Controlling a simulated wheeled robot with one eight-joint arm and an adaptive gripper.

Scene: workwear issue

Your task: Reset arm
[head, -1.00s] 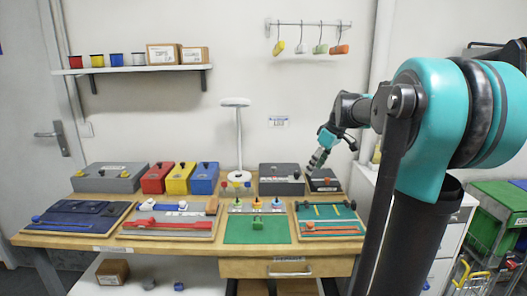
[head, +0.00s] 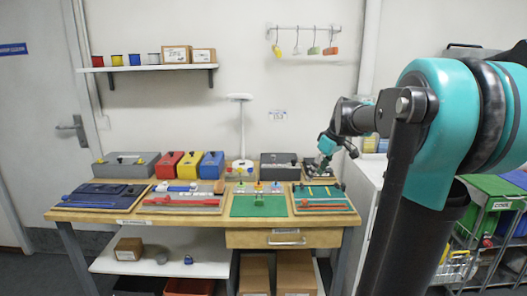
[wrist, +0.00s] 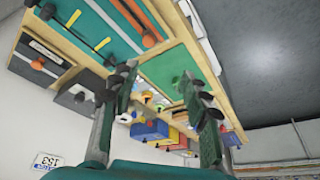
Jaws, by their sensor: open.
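My gripper (head: 326,160) hangs over the back right of the workbench (head: 130,215), in front of the dark boxes there. In the wrist view my gripper (wrist: 160,105) shows its two fingers apart, with nothing between them. That view is tilted and shows the bench top beyond the fingers. My arm rises at the right of the head view and bends left toward the bench.
Boards lie along the bench front, among them a green board (head: 258,204) and a teal board (head: 322,198). Grey, red (head: 170,165), yellow and blue boxes stand behind. A white cabinet (head: 372,190) and green-binned cart (head: 495,210) are at right. A wall shelf (head: 150,67) hangs above.

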